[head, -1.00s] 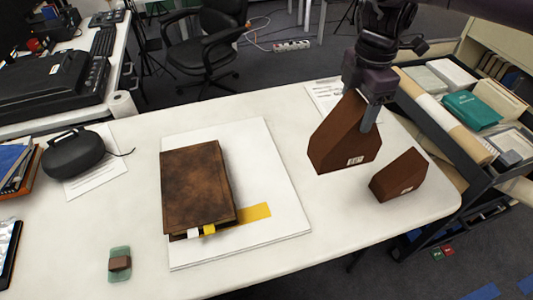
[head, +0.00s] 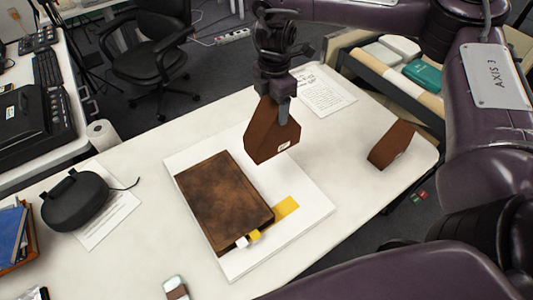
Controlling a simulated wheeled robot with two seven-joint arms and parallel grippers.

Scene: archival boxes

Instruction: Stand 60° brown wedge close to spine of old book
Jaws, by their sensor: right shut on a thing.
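The old book (head: 222,203) is brown and mottled and lies flat on a white board (head: 298,216). White and yellow tabs stick out at its near end. My right gripper (head: 279,108) is shut on a brown wedge (head: 272,137) with a small white label. The wedge hangs upright over the upper right of the board, to the right of the book and apart from it; its height above the board is hard to tell. A second brown wedge (head: 389,146) stands at the table's right end. My left gripper is not in view.
A yellow strip (head: 286,208) lies on the board beside the book. A black case (head: 75,203) lies on paper to the left. A printed sheet (head: 325,92) lies at the back.

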